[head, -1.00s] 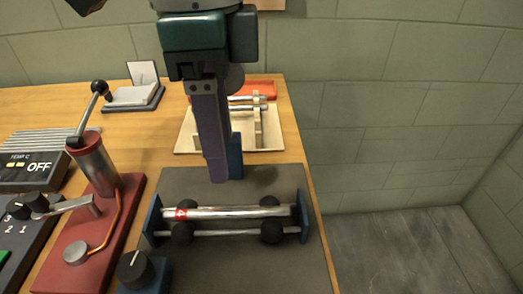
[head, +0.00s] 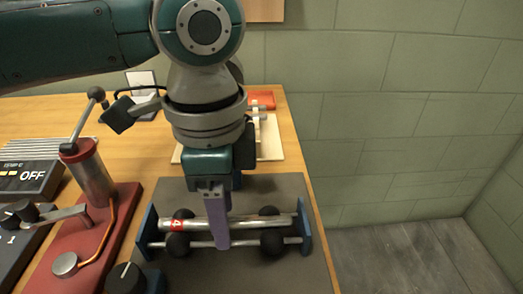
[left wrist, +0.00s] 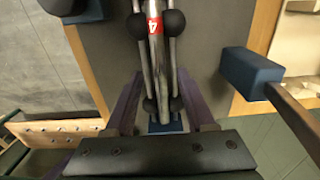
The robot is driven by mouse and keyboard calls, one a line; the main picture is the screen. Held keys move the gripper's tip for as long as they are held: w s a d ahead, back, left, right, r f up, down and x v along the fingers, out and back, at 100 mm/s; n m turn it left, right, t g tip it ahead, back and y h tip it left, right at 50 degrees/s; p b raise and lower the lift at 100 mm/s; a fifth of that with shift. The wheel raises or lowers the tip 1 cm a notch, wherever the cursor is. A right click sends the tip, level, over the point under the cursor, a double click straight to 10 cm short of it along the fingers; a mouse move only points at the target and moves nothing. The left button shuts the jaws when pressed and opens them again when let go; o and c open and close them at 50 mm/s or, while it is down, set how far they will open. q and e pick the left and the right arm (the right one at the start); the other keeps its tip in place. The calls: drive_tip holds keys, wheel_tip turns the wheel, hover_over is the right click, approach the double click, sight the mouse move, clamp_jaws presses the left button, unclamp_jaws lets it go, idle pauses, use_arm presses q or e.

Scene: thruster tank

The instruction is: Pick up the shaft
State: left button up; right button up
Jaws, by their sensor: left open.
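The shaft (head: 255,221) is a shiny silver rod with a red label marked 4 near its left end. It lies level across black rollers on a stand with blue end plates (head: 305,231). My left gripper (head: 221,238) points down at the shaft's middle, and its purple finger hides part of the shaft. In the left wrist view the shaft (left wrist: 157,50) runs between the two spread purple fingers of the left gripper (left wrist: 161,108). I see no clear contact with the fingers. My right gripper is out of view.
A red base with a lever device (head: 92,180) and a blue box with a black knob (head: 127,279) stand left of the stand. A pale tray (head: 270,150) lies behind, partly hidden by my arm. The table's right edge is close to the stand.

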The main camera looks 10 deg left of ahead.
use_arm(q)
clamp_jaws()
idle(0.3)
idle(1.1)
